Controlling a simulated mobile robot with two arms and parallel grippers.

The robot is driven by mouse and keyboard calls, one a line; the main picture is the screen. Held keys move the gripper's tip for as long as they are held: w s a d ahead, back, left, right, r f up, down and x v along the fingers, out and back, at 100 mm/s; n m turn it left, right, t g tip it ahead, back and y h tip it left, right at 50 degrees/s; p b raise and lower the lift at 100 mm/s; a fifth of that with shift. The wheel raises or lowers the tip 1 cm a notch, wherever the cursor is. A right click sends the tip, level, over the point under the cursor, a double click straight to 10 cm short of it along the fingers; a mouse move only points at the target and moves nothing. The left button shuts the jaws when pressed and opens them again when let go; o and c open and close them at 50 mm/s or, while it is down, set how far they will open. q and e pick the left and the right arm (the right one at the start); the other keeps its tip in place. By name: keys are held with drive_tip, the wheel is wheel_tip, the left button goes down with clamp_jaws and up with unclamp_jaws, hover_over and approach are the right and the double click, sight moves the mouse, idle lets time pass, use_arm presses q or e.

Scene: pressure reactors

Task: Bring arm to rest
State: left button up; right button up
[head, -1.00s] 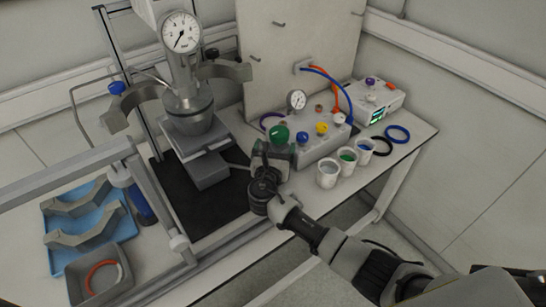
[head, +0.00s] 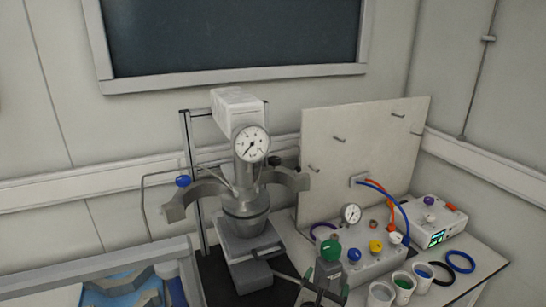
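My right gripper (head: 324,280) shows at the bottom edge of the head view. It is in front of the control box (head: 365,262), just below the green knob (head: 331,251) in the picture. I cannot tell whether it touches the knob or whether its fingers are open or shut. The rest of my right arm is below the frame. My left gripper is not in view.
The reactor (head: 246,200) with its gauge (head: 251,144) stands left of my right gripper, with open clamp halves (head: 195,196) around it. Several cups (head: 402,287) and rings (head: 461,261) lie to the right. An upright panel (head: 330,150) stands behind the control box.

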drive_tip(key=s+d+f+m+g+y, duration=0.2)
drive_tip(key=s+f+m+g, duration=0.15)
drive_tip(key=s+m, duration=0.5)
drive_tip(key=s+d+f+m+g+y, duration=0.1)
drive_tip(key=s+d+f+m+g, duration=0.2)
drive_tip(key=s+m, duration=0.5)
drive_tip(key=s+r+m+g+y, duration=0.2)
drive_tip(key=s+m+g+y, duration=0.3)
drive_tip(key=s+m, duration=0.8)
drive_tip(key=s+f+n+g+b, duration=0.1)
drive_tip(key=s+f+n+b, duration=0.2)
drive_tip(key=f, duration=2.4)
drive_tip(key=s+d+f+g, duration=0.1)
drive_tip(key=s+d+f, duration=0.1)
drive_tip(key=s+f, duration=1.5)
drive_tip(key=shift+d+f, duration=0.25)
drive_tip(key=shift+d, duration=0.05)
drive_tip(key=shift+n+g, duration=0.25)
